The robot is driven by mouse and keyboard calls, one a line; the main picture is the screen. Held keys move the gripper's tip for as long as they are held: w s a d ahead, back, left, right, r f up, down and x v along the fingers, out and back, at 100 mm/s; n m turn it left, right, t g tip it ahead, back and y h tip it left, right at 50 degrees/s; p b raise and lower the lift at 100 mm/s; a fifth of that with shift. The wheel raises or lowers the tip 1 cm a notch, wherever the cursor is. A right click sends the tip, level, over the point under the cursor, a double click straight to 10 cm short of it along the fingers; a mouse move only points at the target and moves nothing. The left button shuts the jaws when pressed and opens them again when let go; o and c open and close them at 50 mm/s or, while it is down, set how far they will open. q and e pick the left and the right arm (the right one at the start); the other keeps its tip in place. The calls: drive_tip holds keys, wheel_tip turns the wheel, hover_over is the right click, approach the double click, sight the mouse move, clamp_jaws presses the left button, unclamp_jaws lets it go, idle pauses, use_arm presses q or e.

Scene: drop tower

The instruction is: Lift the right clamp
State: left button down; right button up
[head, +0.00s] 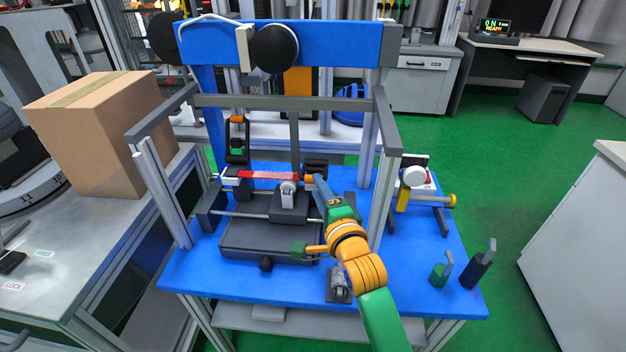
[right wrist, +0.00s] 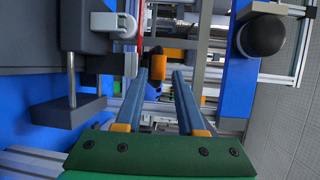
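The right clamp (head: 314,167) is a dark piece at the right end of a red bar (head: 268,176), with an orange handle (head: 308,179) lying low beside it. The left clamp (head: 237,150) stands upright, its orange grip at the top. My right gripper (head: 317,186) has its blue-grey fingers pointing at the orange handle. In the right wrist view, the fingers of this gripper (right wrist: 162,74) are apart, and the orange handle (right wrist: 174,60) shows just beyond their tips. I cannot tell whether they touch it. My left gripper is not in view.
A grey frame post (head: 384,190) stands close to the right of my arm. A blue crossbeam (head: 340,45) spans above the fixture. A dark base plate (head: 262,240) lies below the rails. Small hooked pieces (head: 478,268) stand at the blue table's (head: 405,290) right edge.

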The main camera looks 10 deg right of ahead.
sight(315, 171)
drive_tip(key=w, duration=0.5)
drive_tip(key=shift+a+f+b, duration=0.3)
drive_tip(key=shift+b, duration=0.05)
drive_tip(key=shift+s, duration=0.1)
clamp_jaws()
idle(1.0)
